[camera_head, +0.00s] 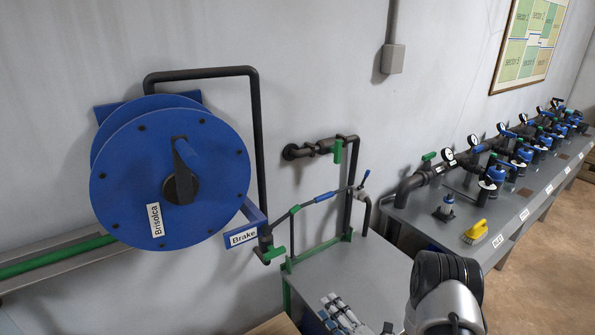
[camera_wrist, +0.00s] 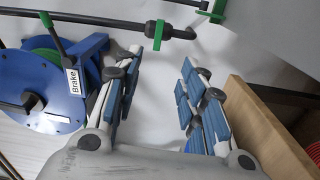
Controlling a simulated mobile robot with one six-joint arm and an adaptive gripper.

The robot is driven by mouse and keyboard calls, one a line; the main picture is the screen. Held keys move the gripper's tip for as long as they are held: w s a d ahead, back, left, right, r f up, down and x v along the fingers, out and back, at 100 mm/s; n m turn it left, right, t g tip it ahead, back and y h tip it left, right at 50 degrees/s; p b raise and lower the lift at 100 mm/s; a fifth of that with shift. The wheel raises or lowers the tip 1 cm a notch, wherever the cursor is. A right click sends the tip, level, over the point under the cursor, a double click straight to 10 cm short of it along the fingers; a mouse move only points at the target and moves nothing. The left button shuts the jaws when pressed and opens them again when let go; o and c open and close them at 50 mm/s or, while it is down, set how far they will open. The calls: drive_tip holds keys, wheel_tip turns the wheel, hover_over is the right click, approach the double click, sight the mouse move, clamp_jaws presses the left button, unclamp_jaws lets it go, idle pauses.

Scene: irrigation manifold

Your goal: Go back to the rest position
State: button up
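My gripper (camera_wrist: 161,72) is open in the wrist view, with its blue-padded fingers apart and nothing between them. In the head view my gripper (camera_head: 341,314) shows at the bottom edge, in front of the grey bench, partly cut off by the frame. The blue hose reel (camera_head: 128,190) with the "Brisolca" label is on the wall to its upper left. The blue reel also shows at the left of the wrist view (camera_wrist: 60,112), beside the left finger and apart from it.
A long manifold bench (camera_head: 425,222) at right carries gauges, blue valves and a yellow brush (camera_head: 476,232). A wooden board edge (camera_wrist: 262,130) lies right of my gripper.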

drive_tip(key=s+a+r+n+g+y, duration=0.2)
drive_tip(key=a+r+n+g+y, duration=0.1)
drive_tip(key=a+r+n, duration=0.3)
drive_tip(key=s+a+r+n+g+y, duration=0.1)
drive_tip(key=a+r+n+g+y, duration=0.25)
drive_tip(key=r+n, duration=0.4)
drive_tip(key=s+a+r+n+g+h, duration=0.2)
drive_tip(key=s+a+r+n+g, duration=0.2)
drive_tip(key=s+r+n+g, duration=0.7)
drive_tip(key=s+d+r+n+t+h, duration=0.1)
drive_tip(key=s+d+n+h, duration=0.15)
drive_tip(key=s+n, duration=0.35)
drive_tip(key=s+d+n+h, duration=0.2)
drive_tip(key=s+n+h, duration=0.2)
drive_tip(key=s+n, duration=0.25)
drive_tip(key=s+d+r+n+t+h, duration=0.2)
drive_tip(key=d+n+t+h, duration=0.1)
drive_tip(key=d+n+h, duration=0.1)
drive_tip(key=s+d+r+n+t+h, duration=0.2)
drive_tip(key=d+n+t+h, duration=0.1)
drive_tip(key=d+n, duration=0.4)
drive_tip(key=shift+d+h, duration=0.5)
drive_tip(key=shift+d, duration=0.75)
